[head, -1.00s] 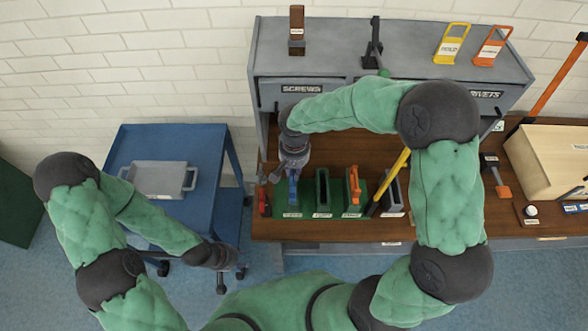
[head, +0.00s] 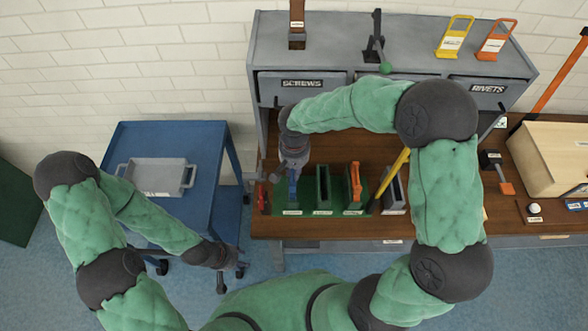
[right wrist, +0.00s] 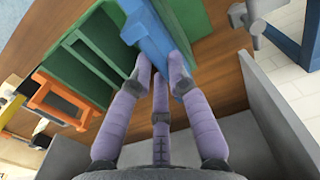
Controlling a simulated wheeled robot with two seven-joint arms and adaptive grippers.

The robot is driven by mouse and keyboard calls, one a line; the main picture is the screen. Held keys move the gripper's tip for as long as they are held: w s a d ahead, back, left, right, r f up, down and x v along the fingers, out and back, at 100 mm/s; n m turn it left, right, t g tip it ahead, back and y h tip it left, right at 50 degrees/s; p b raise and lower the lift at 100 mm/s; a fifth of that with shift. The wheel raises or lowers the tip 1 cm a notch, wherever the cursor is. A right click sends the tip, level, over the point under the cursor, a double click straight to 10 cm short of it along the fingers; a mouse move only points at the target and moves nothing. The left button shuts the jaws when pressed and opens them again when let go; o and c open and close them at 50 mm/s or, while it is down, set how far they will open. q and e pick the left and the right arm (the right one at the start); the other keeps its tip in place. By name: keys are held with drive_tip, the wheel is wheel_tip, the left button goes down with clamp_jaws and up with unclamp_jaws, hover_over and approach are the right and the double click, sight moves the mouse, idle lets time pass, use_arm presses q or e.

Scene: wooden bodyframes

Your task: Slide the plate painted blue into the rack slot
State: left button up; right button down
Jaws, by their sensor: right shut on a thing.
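The blue plate (head: 293,188) stands upright at the leftmost slot of the green rack (head: 308,207). My right gripper (head: 292,174) is above it and shut on its upper part. In the right wrist view the fingers (right wrist: 161,62) close on the blue plate (right wrist: 150,30), which stands against the green rack (right wrist: 112,42). The plate's lower part is hidden, so how deep it sits is unclear. An orange plate (head: 355,180) stands in another slot. My left gripper (head: 230,258) hangs beside the blue cart, apart from the rack; its fingers are too small to judge.
The rack stands on a brown workbench (head: 430,226) under a grey drawer unit (head: 400,55). A red object (head: 262,196) is just left of the rack; a yellow bar (head: 391,178) and dark grey holder (head: 395,190) are to its right. A blue cart (head: 135,205) bears a grey tray (head: 160,177).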

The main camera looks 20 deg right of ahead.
drive_tip(key=shift+f+b, duration=0.5)
drive_tip(key=shift+f, duration=0.2)
drive_tip(key=c, duration=1.1)
unclamp_jaws()
drive_tip(key=shift+r, duration=0.1)
wheel_tip(320, 180, up, 12)
